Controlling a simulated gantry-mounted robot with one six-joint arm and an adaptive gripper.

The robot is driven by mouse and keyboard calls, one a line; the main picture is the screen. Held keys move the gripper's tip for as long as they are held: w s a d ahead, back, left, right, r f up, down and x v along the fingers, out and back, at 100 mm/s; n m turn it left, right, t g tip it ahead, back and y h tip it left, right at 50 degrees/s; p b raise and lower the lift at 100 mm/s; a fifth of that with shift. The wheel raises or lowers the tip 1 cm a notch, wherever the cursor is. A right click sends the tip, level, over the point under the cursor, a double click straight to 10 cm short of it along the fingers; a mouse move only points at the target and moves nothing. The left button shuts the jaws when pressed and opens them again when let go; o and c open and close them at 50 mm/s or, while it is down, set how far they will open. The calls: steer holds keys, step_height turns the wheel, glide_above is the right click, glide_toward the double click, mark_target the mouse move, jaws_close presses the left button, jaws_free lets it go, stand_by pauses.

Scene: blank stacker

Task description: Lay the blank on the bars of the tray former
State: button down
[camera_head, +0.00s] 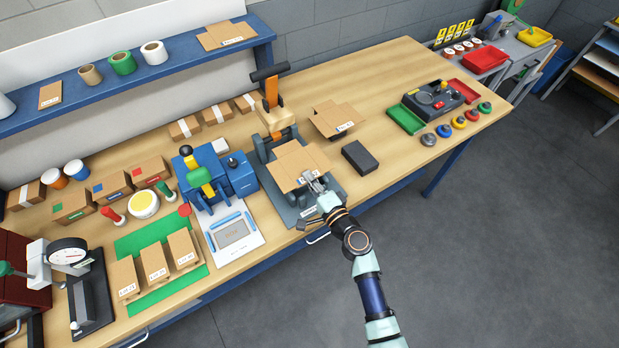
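A flat brown cardboard blank (295,163) with a white label lies level at the tray former, over the former's bars. The tray former (297,214) has a grey base, dark uprights and a lever with an orange arm and black handle behind the blank. My gripper (312,182) is at the blank's near right edge, by the label, and overlaps it in the picture. The fingers are too small to tell whether they grip the edge. The bars under the blank are mostly hidden, so I cannot tell whether it rests on them.
Another cardboard piece (335,119) lies behind to the right, and a black block (360,157) lies right of the former. A blue press (205,178) stands close on the left. The lever's handle (270,72) rises behind.

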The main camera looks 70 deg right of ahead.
steer(key=shift+f+b, duration=1.75)
steer(key=shift+f, duration=0.15)
steer(key=c, duration=1.2)
jaws_free()
steer(key=shift+c, duration=0.2)
steer(key=shift+v, duration=3.8)
